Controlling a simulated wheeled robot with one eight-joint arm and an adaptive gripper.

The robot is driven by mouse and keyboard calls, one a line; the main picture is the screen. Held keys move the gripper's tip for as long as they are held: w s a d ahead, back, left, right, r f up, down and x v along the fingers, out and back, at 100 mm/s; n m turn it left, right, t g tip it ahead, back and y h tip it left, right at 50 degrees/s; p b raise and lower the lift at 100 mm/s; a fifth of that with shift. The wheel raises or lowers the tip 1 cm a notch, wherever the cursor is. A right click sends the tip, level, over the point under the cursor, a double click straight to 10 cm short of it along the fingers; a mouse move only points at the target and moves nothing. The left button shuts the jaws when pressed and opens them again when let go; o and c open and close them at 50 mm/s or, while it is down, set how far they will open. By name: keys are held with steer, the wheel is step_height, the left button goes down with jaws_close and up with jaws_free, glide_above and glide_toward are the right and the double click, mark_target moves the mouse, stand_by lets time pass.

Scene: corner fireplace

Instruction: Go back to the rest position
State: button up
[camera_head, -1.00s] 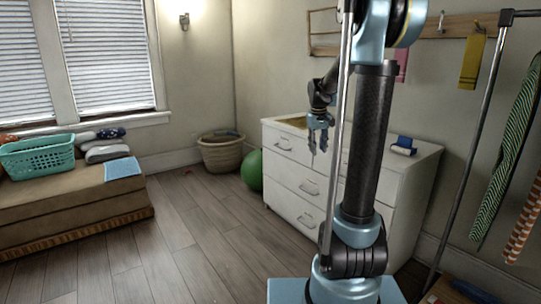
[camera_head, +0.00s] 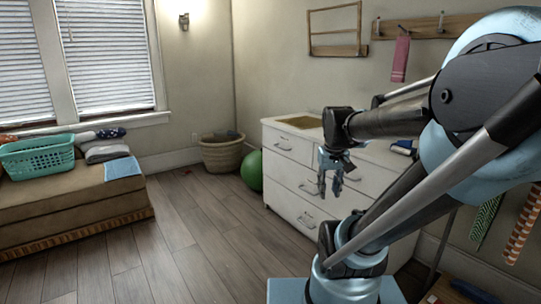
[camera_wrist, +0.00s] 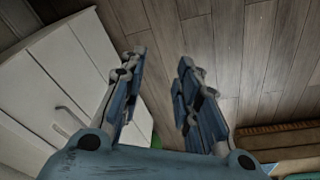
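My gripper (camera_head: 330,187) hangs in front of the white chest of drawers (camera_head: 289,180), with its fingers pointing down. In the wrist view my gripper (camera_wrist: 160,85) has its two blue fingers spread apart, with bare wooden floor between and beyond them. It holds nothing. The white drawer fronts show at the left of the wrist view (camera_wrist: 60,85). My arm is folded, with its large elbow joint at the right of the head view, hiding part of the chest and the wall behind.
A green ball (camera_head: 251,170) and a wicker basket (camera_head: 222,155) stand left of the chest. A brown bench (camera_head: 80,208) at the left bears a teal laundry basket (camera_head: 38,157) and folded cloths. The wooden floor (camera_head: 190,235) between is clear. Striped cloths (camera_head: 524,225) hang at the right.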

steer(key=s+f+m, duration=0.1)
steer(key=s+f, duration=0.6)
steer(key=s, duration=0.2)
steer(key=shift+a+f, duration=0.15)
steer(key=shift+a, duration=0.05)
stand_by(0.5)
